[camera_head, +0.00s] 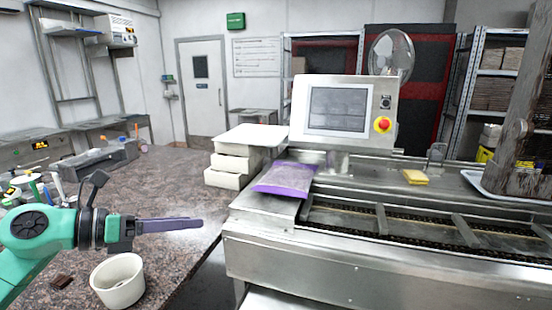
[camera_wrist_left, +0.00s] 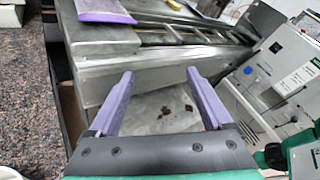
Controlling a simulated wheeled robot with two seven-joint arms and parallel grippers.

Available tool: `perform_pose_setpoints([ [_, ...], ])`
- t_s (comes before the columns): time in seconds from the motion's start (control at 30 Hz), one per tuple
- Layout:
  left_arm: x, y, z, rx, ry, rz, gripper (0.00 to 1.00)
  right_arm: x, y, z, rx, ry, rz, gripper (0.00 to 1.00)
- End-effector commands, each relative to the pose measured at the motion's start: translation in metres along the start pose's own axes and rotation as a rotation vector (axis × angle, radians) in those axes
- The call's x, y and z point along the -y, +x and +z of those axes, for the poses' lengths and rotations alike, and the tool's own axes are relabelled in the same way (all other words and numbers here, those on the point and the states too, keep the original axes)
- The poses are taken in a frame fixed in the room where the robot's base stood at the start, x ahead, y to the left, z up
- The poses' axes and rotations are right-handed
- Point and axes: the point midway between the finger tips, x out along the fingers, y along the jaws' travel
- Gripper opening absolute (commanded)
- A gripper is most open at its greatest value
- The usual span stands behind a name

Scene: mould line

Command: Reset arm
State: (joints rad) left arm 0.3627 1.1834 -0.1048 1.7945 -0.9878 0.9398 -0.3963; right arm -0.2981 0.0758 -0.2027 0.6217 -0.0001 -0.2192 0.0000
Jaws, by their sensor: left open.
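My left gripper (camera_head: 200,224) reaches in from the left over the granite counter in the head view. Its purple fingers point to the right, near the counter's edge. In the left wrist view the two fingers (camera_wrist_left: 155,98) are spread wide with nothing between them. Beyond them in that view is a metal surface with several dark brown bits (camera_wrist_left: 190,107). My right gripper does not show in either view.
A white bowl (camera_head: 118,282) stands on the counter (camera_head: 175,180) just below my left gripper. A purple-edged packet (camera_head: 286,180) lies on the steel conveyor machine (camera_head: 300,252). White boxes (camera_head: 232,165) are stacked behind. A yellow sponge-like block (camera_head: 415,177) lies further right.

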Motion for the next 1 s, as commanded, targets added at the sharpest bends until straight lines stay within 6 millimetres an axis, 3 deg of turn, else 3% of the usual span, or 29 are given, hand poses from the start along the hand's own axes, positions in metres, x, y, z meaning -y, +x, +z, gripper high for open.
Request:
perform_pose_setpoints([
  [0.03, 0.008, 0.015, 0.006, 0.124, -0.112, -0.063, 0.83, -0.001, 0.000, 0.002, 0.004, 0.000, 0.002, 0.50],
  [0.13, 0.005, 0.025, 0.028, 0.443, -0.449, -0.149, 0.83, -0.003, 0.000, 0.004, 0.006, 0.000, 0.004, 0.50],
  [0.2, -0.020, 0.019, 0.030, 0.665, -0.750, -0.159, 0.83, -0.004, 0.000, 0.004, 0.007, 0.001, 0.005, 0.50],
  [0.27, -0.052, 0.009, 0.016, 0.840, -1.030, -0.126, 0.83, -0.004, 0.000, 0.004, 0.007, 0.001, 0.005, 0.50],
  [0.37, -0.110, -0.007, -0.049, 1.082, -1.515, 0.016, 0.83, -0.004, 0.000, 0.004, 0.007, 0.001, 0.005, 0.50],
  [0.4, -0.125, -0.011, -0.083, 1.152, -1.685, 0.093, 0.83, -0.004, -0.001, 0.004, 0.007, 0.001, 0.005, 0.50],
  [0.5, -0.142, -0.018, -0.165, 1.263, -2.028, 0.299, 0.83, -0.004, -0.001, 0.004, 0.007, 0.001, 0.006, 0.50],
  [0.6, -0.138, -0.022, -0.231, 1.312, -2.266, 0.492, 0.83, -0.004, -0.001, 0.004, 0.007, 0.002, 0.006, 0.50],
  [0.7, -0.123, -0.025, -0.283, 1.328, -2.443, 0.670, 0.83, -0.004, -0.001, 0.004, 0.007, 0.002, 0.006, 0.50],
  [0.87, -0.089, -0.030, -0.349, 1.311, -2.658, 0.944, 0.83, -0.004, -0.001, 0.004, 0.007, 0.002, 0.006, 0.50],
  [0.9, -0.079, -0.031, -0.362, -1.280, 2.662, -0.996, 0.83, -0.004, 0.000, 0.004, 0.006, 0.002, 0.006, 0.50],
  [1.0, -0.052, -0.035, -0.393, -1.145, 2.541, -1.077, 0.83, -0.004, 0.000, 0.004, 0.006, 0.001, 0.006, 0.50],
])
